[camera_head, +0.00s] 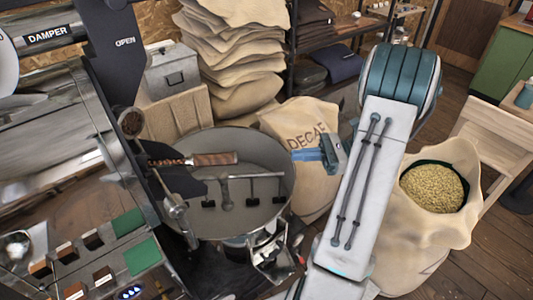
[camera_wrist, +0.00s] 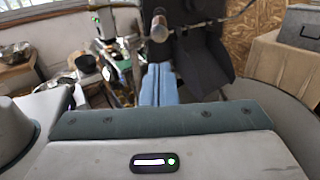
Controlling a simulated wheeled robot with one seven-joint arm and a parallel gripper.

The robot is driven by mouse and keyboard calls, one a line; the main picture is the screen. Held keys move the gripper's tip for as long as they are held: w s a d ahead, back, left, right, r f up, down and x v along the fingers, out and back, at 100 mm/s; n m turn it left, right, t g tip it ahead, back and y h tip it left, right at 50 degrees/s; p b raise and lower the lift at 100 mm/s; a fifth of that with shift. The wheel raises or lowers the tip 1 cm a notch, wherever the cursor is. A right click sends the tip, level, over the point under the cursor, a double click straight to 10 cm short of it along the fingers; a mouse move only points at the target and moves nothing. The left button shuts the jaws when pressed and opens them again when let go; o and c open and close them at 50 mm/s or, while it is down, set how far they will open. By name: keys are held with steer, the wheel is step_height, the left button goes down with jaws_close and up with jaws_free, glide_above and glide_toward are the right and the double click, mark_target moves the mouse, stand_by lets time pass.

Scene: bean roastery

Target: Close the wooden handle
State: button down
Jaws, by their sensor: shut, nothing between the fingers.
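The wooden handle (camera_head: 214,159) is a brown grip on a metal rod at the roaster's front, lying roughly level above the round cooling tray (camera_head: 228,222). In the wrist view a round brown end, apparently the handle's (camera_wrist: 159,28), shows end-on just beyond the fingertips. My gripper (camera_head: 296,155) has blue fingers that point left toward the handle's free end, with a gap between in the head view. In the wrist view the gripper (camera_wrist: 158,68) has its fingers together and empty. Part of the rod's joint is hard to make out.
The cooling tray has stirring arms (camera_head: 250,178) below the handle. A decaf sack (camera_head: 309,125) stands behind my gripper, and an open sack of pale beans (camera_head: 432,188) is at right. The roaster body (camera_head: 95,150) fills the left side.

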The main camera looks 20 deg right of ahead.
steer(key=p+x, duration=0.3)
steer(key=x, duration=1)
steer(key=shift+a, duration=0.15)
